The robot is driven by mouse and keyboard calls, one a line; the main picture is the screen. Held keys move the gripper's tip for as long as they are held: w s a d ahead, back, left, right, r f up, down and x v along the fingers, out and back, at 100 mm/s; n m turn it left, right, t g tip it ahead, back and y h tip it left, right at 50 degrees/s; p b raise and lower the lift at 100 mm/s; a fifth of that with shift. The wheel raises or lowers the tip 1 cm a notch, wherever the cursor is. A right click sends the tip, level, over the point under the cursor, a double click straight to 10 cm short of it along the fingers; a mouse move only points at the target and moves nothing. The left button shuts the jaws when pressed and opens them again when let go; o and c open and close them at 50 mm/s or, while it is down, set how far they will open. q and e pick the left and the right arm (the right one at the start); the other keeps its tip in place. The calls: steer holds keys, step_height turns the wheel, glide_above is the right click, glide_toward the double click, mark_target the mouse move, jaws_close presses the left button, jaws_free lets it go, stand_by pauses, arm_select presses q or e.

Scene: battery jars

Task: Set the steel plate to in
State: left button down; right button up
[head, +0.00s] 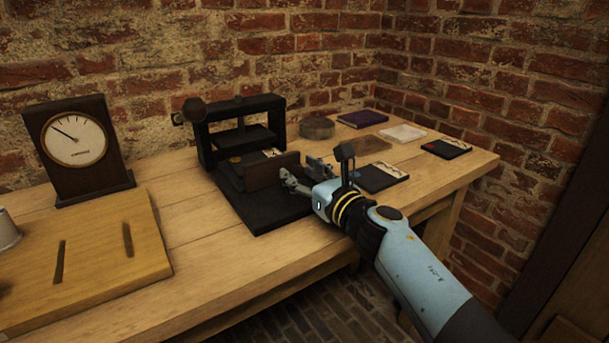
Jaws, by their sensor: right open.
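A black press-like frame (203,148) stands on the wooden table, with a dark flat plate (246,137) between its posts. A dark base (268,214) reaches forward from the frame. An upright brown panel (264,174) stands on this base. I cannot tell for sure which of these parts is the steel plate. My right gripper (303,176) is open at the right end of the brown panel, its fingers pointing left. I cannot tell whether it touches the panel. My left gripper is not in view.
A round grey-brown piece (316,128), a purple book (362,118), a pale slab (402,133) and dark cards (446,149) lie at the back right. Brick walls close the back and right.

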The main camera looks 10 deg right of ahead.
steer(key=v, duration=1.2)
